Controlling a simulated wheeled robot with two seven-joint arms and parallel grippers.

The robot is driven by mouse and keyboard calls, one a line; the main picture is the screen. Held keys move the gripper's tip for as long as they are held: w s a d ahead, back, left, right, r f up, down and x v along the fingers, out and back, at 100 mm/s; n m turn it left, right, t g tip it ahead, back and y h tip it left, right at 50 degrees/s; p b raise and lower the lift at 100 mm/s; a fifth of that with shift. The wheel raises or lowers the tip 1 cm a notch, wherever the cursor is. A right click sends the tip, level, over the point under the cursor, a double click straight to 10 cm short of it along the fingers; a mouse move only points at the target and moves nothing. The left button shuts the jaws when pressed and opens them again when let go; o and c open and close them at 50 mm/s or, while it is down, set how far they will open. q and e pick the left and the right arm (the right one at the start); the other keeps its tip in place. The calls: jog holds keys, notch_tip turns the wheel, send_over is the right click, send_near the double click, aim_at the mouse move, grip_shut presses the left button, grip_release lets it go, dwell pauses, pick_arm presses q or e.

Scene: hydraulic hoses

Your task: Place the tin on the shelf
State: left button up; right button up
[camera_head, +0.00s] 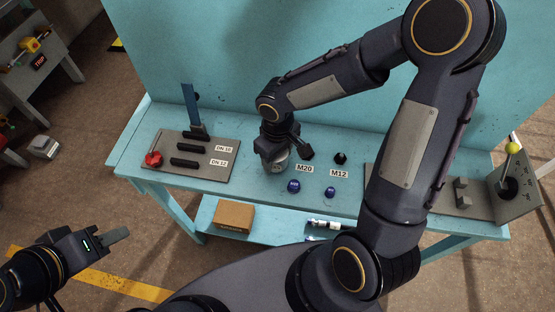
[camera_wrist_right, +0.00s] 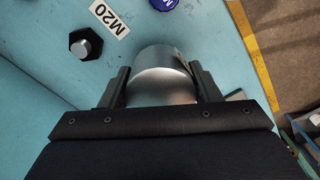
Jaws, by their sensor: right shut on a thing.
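The tin (camera_wrist_right: 162,80) is a silvery metal cylinder between the two fingers of my right gripper (camera_wrist_right: 165,88) in the right wrist view. In the head view my right gripper (camera_head: 279,158) is shut on the tin (camera_head: 281,167), over the front part of the teal bench, left of the M20 label. The gripper hides most of the tin there; I cannot tell whether it touches the bench top. The shelf (camera_head: 265,232) is the teal board under the bench. My left gripper (camera_head: 118,235) is at the lower left, away from the bench; its finger opening is unclear.
A cardboard box (camera_head: 234,217) and white bottles (camera_head: 327,223) lie on the shelf. On the bench (camera_head: 258,190) are a grey hose plate (camera_head: 215,170), M20 (camera_head: 304,168) and M12 (camera_head: 339,173) labels, dark bolts and blue caps (camera_head: 293,186). A lever panel (camera_head: 515,190) stands at the right.

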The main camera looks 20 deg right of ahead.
aim_at(278, 163)
jog(key=shift+f, duration=1.5)
jog(key=shift+f+b, duration=0.2)
jog(key=shift+b, duration=0.1)
jog(key=o, duration=1)
jog(key=shift+r, duration=0.1)
jog(key=shift+o, duration=0.2)
